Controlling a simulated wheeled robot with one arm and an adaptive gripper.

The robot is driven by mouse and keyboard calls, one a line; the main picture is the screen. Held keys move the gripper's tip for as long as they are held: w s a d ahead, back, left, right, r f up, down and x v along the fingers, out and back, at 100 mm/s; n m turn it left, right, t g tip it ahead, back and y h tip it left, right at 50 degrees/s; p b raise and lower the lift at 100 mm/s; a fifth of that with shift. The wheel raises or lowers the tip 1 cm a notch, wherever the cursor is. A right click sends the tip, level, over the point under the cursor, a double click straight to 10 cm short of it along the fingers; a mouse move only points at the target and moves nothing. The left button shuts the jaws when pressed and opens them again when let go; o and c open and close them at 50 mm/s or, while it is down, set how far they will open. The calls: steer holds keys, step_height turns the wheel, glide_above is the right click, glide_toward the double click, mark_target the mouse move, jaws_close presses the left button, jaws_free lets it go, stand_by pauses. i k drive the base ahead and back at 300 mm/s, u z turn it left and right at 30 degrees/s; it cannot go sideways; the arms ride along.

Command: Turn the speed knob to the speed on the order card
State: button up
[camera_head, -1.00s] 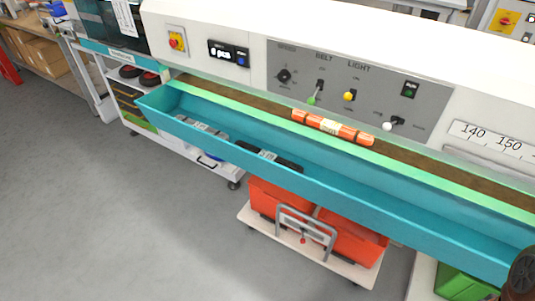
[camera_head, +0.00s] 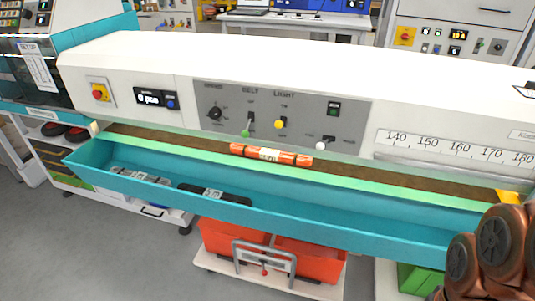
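The speed knob (camera_head: 214,113) is a round black dial at the left of the grey control panel (camera_head: 345,135), on the white machine front. Its pointer setting is too small to read. My arm (camera_head: 492,250) shows as brown-copper links at the lower right, well away from the knob. My gripper is not in view.
An orange roll (camera_head: 242,149) lies on the brown belt. A teal trough (camera_head: 330,224) juts out in front. Grey floor lies clear at lower left.

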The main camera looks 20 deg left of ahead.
mark_target(215, 113)
steer(key=u, duration=0.75)
steer(key=k, duration=0.65)
steer(key=z, duration=1.15)
steer(key=i, duration=0.7)
steer(key=z, duration=0.5)
steer(key=i, duration=1.05)
steer(key=u, duration=0.4)
